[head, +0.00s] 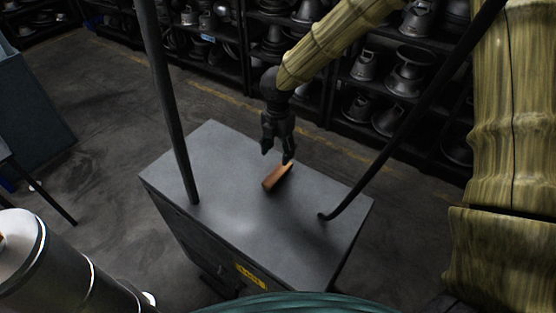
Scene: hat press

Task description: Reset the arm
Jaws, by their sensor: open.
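My gripper (278,155) is black and points downward at the end of my arm. Its two fingers are apart with nothing visible between them. A small brown-orange block (276,178) lies on the grey box-like table (245,215), just below the fingertips. The gripper looks to be over or slightly behind the block; the exact gap in height cannot be told from this one view.
Two dark rods (172,110) (415,105) rise at the left and right of the table top. Black shelves with metal hat moulds (409,72) stand behind. A silver cylinder (65,265) is at lower left. Grey floor (110,110) left of the table is open.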

